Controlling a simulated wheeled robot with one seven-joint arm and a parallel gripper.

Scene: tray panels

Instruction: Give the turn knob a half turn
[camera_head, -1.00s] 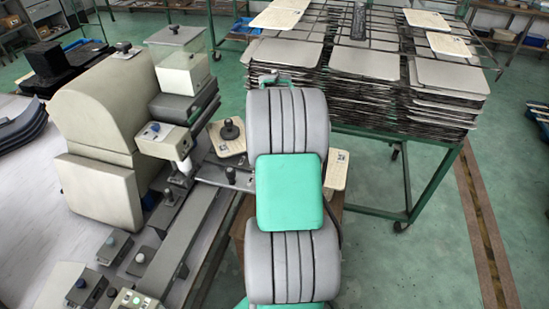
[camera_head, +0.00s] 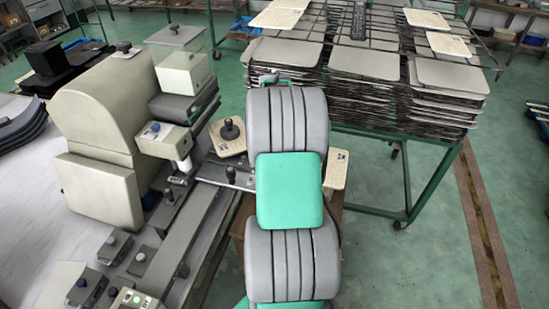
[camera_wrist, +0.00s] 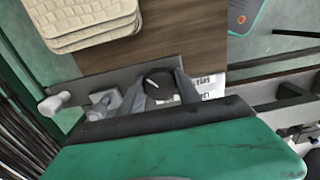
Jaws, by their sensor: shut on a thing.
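The turn knob (camera_wrist: 159,85) is a dark round knob with a pale pointer mark, in the middle of the wrist view. My gripper (camera_wrist: 160,88) is shut on it, with one grey finger on its left and one on its right. The knob's lower side is partly hidden by the dark edge of my gripper. A white printed label (camera_wrist: 208,86) lies just right of the knob. In the head view my arm hides the knob and the gripper.
Left of the knob, a light grey lever (camera_wrist: 55,101) and a smaller grey fitting (camera_wrist: 103,103) stick out close by. Beige woven panels (camera_wrist: 88,22) are stacked on brown wood above. In the head view, a green rack of panels (camera_head: 368,63) stands beyond my arm.

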